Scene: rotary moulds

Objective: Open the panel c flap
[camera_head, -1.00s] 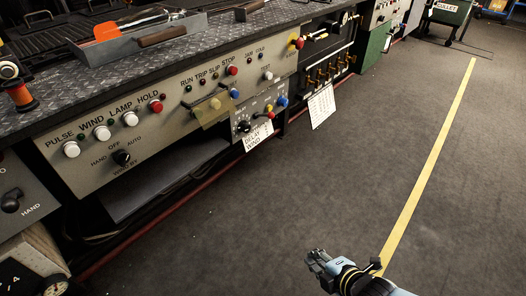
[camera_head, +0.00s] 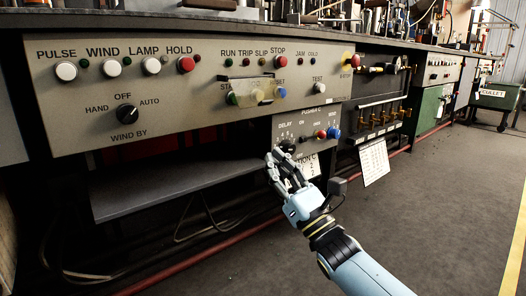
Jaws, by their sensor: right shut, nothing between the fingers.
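A translucent yellowish flap (camera_head: 253,91), with a bar along its upper part, hangs over the lower row of buttons on the long grey control panel (camera_head: 205,112). It appears to be down, and button colours and lettering show through it. My right gripper (camera_head: 277,156) is shut and empty. It is below the flap and apart from it in the picture, in front of the lower left of the small grey panel. It hides part of a white label there. My left gripper is not in view.
The small panel (camera_head: 310,120) has a dark knob, a red button and a blue button (camera_head: 333,133). A grey shelf (camera_head: 170,190) juts out below the long panel. Brass valves (camera_head: 380,118) and a hanging white sheet (camera_head: 374,162) are to the right. Open floor lies in front.

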